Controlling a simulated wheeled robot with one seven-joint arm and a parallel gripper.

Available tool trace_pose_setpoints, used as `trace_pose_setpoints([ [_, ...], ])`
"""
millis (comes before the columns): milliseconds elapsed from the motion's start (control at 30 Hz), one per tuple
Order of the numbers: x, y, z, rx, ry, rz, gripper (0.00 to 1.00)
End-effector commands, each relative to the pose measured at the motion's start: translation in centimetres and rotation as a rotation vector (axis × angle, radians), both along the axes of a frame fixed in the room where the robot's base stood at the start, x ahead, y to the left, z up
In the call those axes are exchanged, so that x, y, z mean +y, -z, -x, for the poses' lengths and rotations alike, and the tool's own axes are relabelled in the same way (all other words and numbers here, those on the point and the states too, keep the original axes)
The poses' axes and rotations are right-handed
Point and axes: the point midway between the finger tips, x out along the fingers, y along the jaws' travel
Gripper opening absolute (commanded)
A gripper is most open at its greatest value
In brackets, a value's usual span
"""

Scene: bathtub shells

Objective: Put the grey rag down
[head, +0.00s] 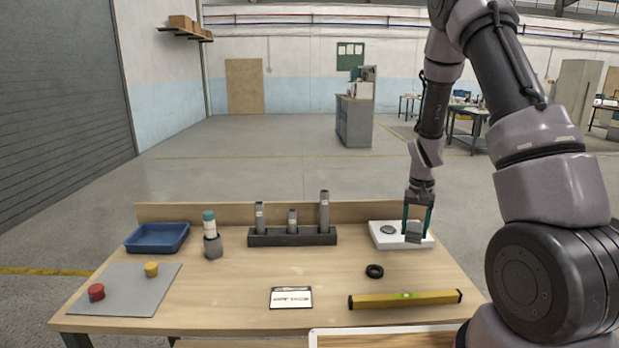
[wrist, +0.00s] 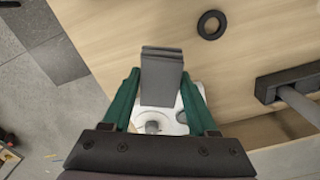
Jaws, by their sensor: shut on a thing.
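My gripper (head: 418,222) is at the right end of the workbench, over a white board (head: 383,243). Its two green fingers are shut on the grey rag (head: 413,238), a folded, flat-looking piece. In the wrist view the rag (wrist: 162,78) sits between the fingers and hides part of the white board (wrist: 172,104). A small round grey piece (head: 388,229) lies on the board beside the rag. I cannot tell whether the rag's lower edge touches the board.
A black ring (head: 374,271) and a yellow level (head: 405,299) lie in front of the board. A dark holder with grey tubes (head: 292,237) stands to its left. A blue tray (head: 157,238) is far left. Bare bench (head: 220,295) lies at the middle front.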

Motion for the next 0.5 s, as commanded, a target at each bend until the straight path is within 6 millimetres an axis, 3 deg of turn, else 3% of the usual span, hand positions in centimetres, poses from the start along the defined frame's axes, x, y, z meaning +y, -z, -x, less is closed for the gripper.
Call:
trace_pose_setpoints([
  [100, 1.4, -0.3, -0.5, -0.001, -0.204, 0.001, 0.14],
  [267, 2.1, -0.4, -0.7, -0.001, -0.352, 0.002, 0.14],
  [367, 1.0, -0.3, -0.3, 0.001, -0.379, 0.002, 0.14],
  [500, -2.3, 0.3, 0.9, 0.003, -0.387, 0.003, 0.14],
])
